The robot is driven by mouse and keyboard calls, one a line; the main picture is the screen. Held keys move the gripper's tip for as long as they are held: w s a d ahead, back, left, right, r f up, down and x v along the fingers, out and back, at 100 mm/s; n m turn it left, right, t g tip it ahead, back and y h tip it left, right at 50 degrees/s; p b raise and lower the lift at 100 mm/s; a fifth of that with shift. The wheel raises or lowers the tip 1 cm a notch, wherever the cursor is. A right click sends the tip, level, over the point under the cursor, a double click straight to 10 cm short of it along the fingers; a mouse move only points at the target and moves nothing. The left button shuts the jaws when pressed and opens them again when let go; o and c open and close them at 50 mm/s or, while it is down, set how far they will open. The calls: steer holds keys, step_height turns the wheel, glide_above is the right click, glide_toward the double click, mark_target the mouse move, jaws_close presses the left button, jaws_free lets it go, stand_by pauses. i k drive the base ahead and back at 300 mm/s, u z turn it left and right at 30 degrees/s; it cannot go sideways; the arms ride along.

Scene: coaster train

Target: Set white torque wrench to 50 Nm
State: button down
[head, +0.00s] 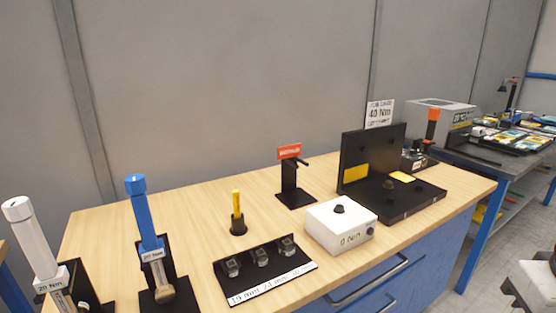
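The white torque wrench (36,250) stands at the far left of the wooden workbench, tilted a little, in a black holder. Its label (51,284) appears to read 20 Nm. Its lower end is cut off by the bottom edge of the head view. A pale and dark part at the right edge (529,287) may be my gripper, but it is cut off and its fingers cannot be made out. It is far from the white wrench and touches nothing that I can see.
A blue torque wrench (147,220) stands close right of the white one. A socket tray (262,272), yellow-handled tool (237,212), white box reading 0 Nm (340,226) and black fixture (419,203) stand further right. The bench (180,189) is clear behind the wrenches.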

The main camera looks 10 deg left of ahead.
mark_target(19, 208)
steer(key=u, duration=1.85)
